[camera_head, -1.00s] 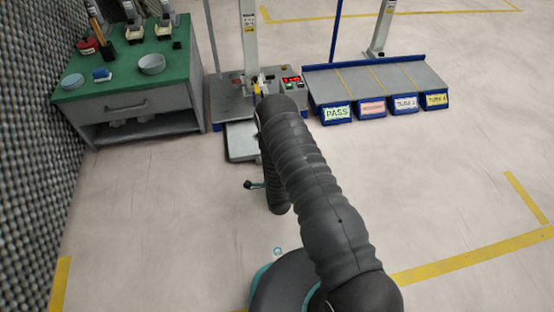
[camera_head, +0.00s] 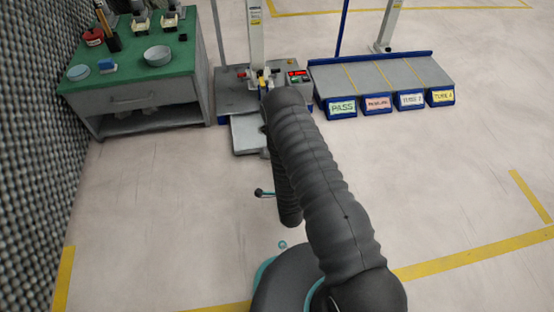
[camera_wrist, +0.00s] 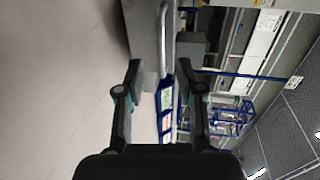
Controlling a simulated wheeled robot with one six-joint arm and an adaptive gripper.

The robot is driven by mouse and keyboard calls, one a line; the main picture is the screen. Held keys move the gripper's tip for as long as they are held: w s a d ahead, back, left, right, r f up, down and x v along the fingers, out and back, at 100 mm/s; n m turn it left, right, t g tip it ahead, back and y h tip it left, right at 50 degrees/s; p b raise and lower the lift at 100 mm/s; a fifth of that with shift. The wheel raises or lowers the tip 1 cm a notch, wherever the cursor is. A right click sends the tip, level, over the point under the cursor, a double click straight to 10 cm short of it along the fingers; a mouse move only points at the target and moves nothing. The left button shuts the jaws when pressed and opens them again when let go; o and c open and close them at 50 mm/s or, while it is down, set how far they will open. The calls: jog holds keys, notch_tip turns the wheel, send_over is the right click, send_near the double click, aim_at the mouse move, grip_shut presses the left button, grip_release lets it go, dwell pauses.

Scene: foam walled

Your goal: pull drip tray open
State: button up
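The drip tray (camera_head: 248,134) is a flat light grey piece sticking out from the front of the grey machine (camera_head: 235,102) in the head view; my arm covers its right side. In the wrist view a grey box-like part (camera_wrist: 146,35) with a pale bar handle (camera_wrist: 164,35) lies ahead of my gripper, likely the tray. My gripper (camera_wrist: 160,72) is open, its two fingers wide apart, one on each side of the lower end of that part. I cannot tell whether a finger touches it. My arm hides the gripper in the head view.
A green-topped bench (camera_head: 130,80) with a bowl (camera_head: 158,56) stands left of the machine. A grey sorting table (camera_head: 375,78) with blue labelled bins (camera_head: 341,107) stands to the right. A textured foam wall (camera_head: 35,150) runs along the left.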

jog(key=shift+v, duration=2.05)
jog(key=w+d+r+n+g+p, duration=0.1)
jog(key=w+r+n+g+p, duration=0.3)
jog(key=r, duration=0.9)
jog(key=w+d+r+n, duration=0.15)
jog(key=w+r, duration=0.35)
jog(key=r, duration=0.9)
jog(key=s+d+r+n+g+p, duration=0.2)
jog(key=s+r+n, duration=0.2)
jog(key=s+r, duration=0.55)
jog(key=s+d+r+n+g+p, duration=0.1)
jog(key=s+d+r+n, duration=0.15)
jog(key=s+r, duration=0.7)
jog(key=s+r+n+g+p, duration=0.1)
jog(key=s+r+n, duration=0.1)
jog(key=s+r, duration=0.3)
jog(key=s+d+r+n+g+h+p, duration=0.1)
jog(key=s+r+n+g, duration=0.1)
jog(key=s+r, duration=0.4)
jog(key=s+n, duration=0.1)
jog(key=s, duration=0.3)
jog(key=shift+d, duration=0.3)
